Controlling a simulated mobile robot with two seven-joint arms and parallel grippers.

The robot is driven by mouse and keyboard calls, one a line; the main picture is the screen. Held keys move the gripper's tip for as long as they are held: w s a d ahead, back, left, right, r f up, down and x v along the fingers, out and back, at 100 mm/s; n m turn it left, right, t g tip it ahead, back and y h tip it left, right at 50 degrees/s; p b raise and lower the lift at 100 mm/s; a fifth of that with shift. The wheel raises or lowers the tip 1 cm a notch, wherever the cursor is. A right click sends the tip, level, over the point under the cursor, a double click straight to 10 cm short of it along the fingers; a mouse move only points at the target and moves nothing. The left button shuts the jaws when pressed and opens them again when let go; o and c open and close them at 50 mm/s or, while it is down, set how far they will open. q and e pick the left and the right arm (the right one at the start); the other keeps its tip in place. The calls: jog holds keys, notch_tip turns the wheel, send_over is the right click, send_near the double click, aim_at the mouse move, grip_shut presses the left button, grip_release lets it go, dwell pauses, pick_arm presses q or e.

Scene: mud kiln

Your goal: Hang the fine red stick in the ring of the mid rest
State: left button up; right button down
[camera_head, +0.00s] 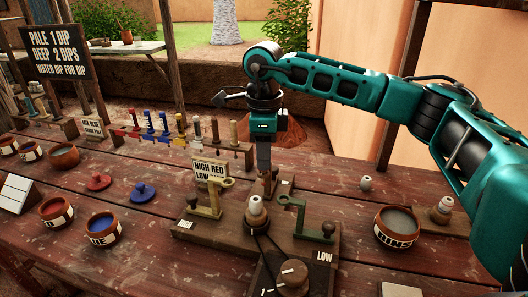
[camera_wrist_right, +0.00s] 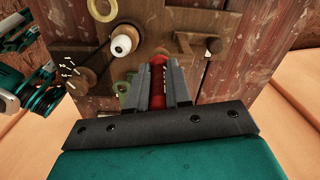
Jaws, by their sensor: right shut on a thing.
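My right gripper (camera_head: 264,168) points straight down over the back of the wooden rest stand. It is shut on a red thing, which shows between the fingers in the right wrist view (camera_wrist_right: 158,75); I take it as the fine red stick. Its lower end is hidden. A green ring arm (camera_head: 290,203) stands on the block marked LOW, in front right. The block at the back (camera_head: 285,187), under the gripper, is probably the mid rest; its ring is not clear. My left gripper is not in view.
A pale-topped knob (camera_head: 256,208) stands between the ring arms. A row of colored sticks (camera_head: 165,124) stands in a rack at the back left. Bowls, including a grey-filled one (camera_head: 397,227), sit on both sides. A small sign (camera_head: 210,171) is just left of the gripper.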

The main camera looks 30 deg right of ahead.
jog(key=shift+f, duration=0.1)
jog(key=shift+f, duration=0.4)
dwell(0.4)
jog(key=shift+c, duration=2.4)
grip_release()
jog(key=shift+r, duration=0.1)
jog(key=shift+r+p, duration=2.75)
jog(key=shift+r, duration=0.95)
jog(key=shift+a, duration=0.1)
